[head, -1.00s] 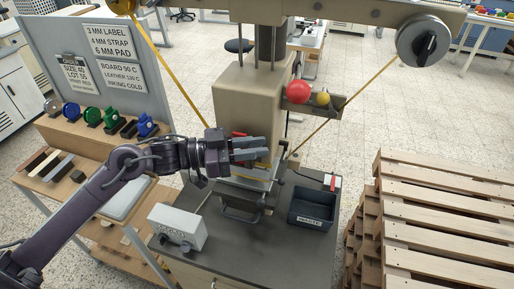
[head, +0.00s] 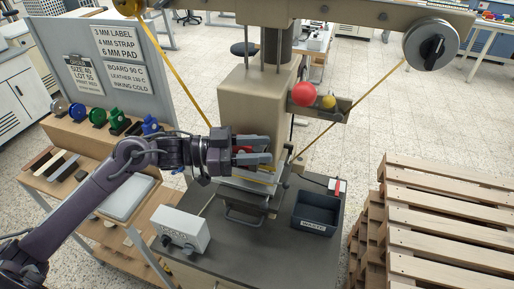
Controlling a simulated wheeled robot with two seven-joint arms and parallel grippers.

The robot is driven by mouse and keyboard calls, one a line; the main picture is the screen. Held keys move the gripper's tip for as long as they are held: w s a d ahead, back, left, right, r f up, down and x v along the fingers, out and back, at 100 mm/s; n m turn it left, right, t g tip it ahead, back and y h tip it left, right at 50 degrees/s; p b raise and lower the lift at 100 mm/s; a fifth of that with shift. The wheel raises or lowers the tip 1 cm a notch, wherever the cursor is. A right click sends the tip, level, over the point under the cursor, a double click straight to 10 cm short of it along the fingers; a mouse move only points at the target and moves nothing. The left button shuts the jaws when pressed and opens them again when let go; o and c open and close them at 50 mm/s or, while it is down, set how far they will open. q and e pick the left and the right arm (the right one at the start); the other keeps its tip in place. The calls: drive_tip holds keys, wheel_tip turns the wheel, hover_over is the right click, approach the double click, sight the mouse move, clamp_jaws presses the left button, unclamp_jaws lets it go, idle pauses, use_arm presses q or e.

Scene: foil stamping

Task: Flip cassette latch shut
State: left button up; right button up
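My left gripper (head: 269,150) reaches in from the left at the front of the beige stamping press (head: 244,100). Its two grey fingers point right and are apart, with a gap between them. A small red part (head: 243,150), possibly the latch, shows at the gap; I cannot tell whether the fingers touch it. Below the gripper is the metal cassette area (head: 248,187) of the press, with a yellow strip along it. The gripper and wrist hide part of this area, so the latch's position is unclear. My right gripper is out of view.
A dark waste bin (head: 314,214) and a grey control box (head: 180,229) stand on the dark bench top (head: 235,250). A wooden pallet stack (head: 435,220) is at the right. Yellow foil runs diagonally down to the press.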

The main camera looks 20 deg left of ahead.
use_arm(q)
drive_tip(key=shift+f, duration=0.1)
drive_tip(key=shift+s+a+f, duration=0.1)
drive_tip(key=shift+s+a, duration=0.05)
drive_tip(key=shift+a, duration=0.25)
drive_tip(key=b+v, duration=0.3)
drive_tip(key=v, duration=0.4)
